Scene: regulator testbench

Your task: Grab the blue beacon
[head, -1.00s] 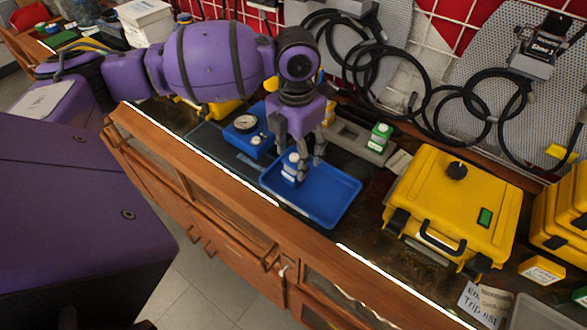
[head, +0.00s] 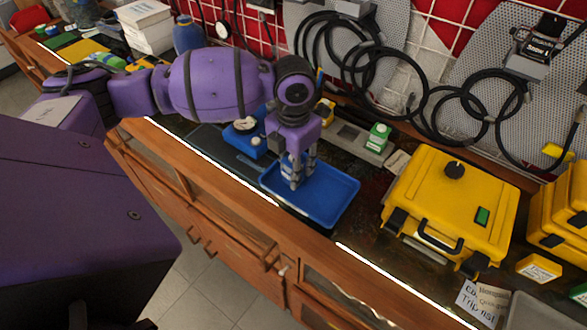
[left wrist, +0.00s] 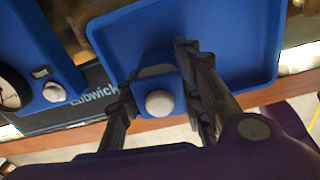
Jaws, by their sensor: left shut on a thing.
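The blue beacon (head: 288,166) is a small blue block with a pale round cap, at the left end of the blue tray (head: 335,200). In the left wrist view the beacon (left wrist: 155,84) shows between my fingers, with its white knob facing the camera. My left gripper (head: 297,172) comes down from above and is shut on the beacon. The fingers partly hide it in the head view. I cannot tell whether the beacon still touches the tray. My right gripper is in neither view.
A blue gauge box (head: 246,134) stands left of the tray. A large yellow case (head: 445,205) stands to the right. Black cables hang on the back wall. The rest of the tray is clear.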

